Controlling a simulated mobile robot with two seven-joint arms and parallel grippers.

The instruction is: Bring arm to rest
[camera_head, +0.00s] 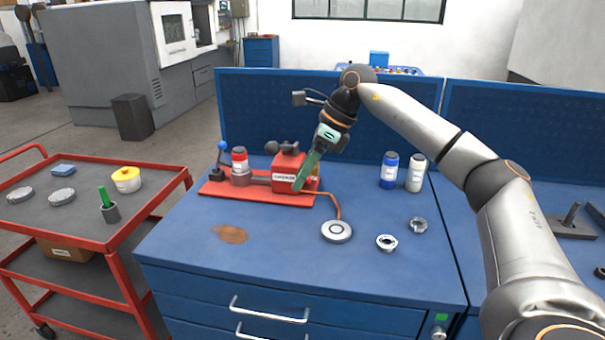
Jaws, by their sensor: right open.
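My right arm comes in from the right and reaches over the blue workbench (285,250). Its right gripper (308,168), with green parts, points down and left, close to the red block (287,172) on a red base plate (258,195). The gripper is open, and I see nothing held between its fingers. Whether a finger touches the block cannot be told. The base plate also carries a blue-knobbed lever (222,147) and a red-and-grey cylinder (240,165). My left gripper is not in view.
An orange line (336,205) runs from the block to a round grey disc (337,231). Two small metal rings (386,243) and two bottles (389,170) stand to the right. A red cart (100,240) is at left. The bench's front is mostly clear.

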